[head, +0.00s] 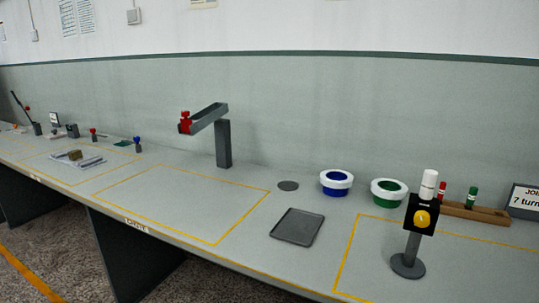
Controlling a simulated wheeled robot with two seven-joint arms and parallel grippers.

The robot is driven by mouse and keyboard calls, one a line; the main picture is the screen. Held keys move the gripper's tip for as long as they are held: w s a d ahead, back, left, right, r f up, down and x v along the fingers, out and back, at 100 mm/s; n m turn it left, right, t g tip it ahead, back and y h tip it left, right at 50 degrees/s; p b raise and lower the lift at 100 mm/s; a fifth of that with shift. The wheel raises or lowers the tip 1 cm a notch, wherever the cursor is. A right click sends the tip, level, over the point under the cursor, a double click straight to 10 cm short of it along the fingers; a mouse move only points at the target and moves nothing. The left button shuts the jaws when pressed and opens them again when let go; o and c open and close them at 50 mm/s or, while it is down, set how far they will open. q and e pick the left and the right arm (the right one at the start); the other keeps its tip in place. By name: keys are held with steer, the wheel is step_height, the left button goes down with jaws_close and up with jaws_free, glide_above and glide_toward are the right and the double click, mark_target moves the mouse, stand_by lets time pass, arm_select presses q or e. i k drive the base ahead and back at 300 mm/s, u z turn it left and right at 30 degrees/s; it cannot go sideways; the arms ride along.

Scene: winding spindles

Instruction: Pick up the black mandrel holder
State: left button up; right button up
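At the right of the head view a black block (411,212) with a yellow round face (422,218) sits on top of a grey post with a round foot (407,267). A white cylinder (428,186) stands upright on the block. This black block looks like the mandrel holder, but I cannot tell for certain. The stand is upright on the grey bench (300,272), near its front edge. Neither of my grippers is in view.
A grey post with an arm (223,145) stands further left.

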mark_target(406, 265)
steer(key=z, duration=4.2)
steer(key=i, duration=0.05)
steer(key=u, duration=3.3)
